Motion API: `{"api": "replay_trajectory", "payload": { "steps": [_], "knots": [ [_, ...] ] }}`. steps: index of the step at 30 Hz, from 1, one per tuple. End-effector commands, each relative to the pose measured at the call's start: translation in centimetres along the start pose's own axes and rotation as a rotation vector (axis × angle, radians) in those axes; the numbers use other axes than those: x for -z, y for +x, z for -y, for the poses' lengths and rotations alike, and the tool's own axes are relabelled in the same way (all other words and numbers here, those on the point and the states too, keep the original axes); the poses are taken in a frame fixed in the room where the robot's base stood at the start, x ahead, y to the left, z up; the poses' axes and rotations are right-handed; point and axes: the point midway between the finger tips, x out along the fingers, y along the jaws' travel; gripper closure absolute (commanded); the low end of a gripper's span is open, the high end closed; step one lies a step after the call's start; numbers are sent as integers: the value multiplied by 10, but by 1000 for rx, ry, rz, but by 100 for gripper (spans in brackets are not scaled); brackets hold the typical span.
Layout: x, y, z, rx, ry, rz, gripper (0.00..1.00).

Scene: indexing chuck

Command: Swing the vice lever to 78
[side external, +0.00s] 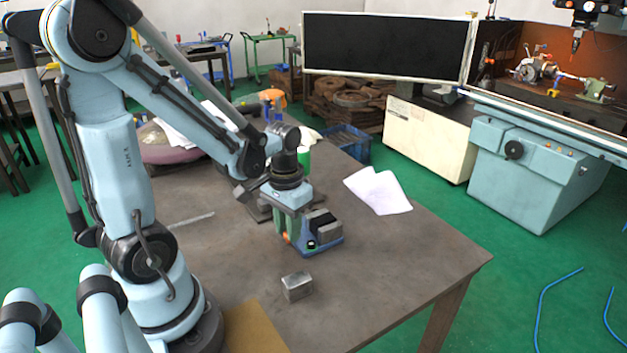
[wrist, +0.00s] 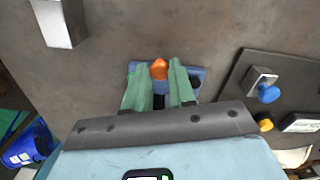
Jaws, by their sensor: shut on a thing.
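The vice (side external: 322,243) has a blue base and dark grey jaws and stands on the brown table. Its lever ends in an orange knob (wrist: 159,69), seen in the wrist view between my fingers. My gripper (wrist: 160,84) has green fingers, one on each side of the lever, and is shut on it. In the side view my gripper (side external: 287,232) reaches down at the left side of the vice. The fingers and wrist hide much of the lever and vice. No lever reading is legible.
A loose metal block (side external: 297,288) lies on the table in front of the vice. A dark plate (wrist: 285,72) carries a metal piece with a blue knob (wrist: 268,93); a small display (wrist: 301,123) is beside it. White papers (side external: 378,190) lie behind right. The table's right front is clear.

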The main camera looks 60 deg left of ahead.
Motion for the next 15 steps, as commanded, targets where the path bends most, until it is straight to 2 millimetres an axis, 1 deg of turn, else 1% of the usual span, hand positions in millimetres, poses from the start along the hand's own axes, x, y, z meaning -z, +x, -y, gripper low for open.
{"api": "replay_trajectory", "payload": {
  "steps": [6,15],
  "knots": [
    [-9,0,10,1,201,-1,100],
    [-16,1,26,2,481,0,100]
  ]
}}
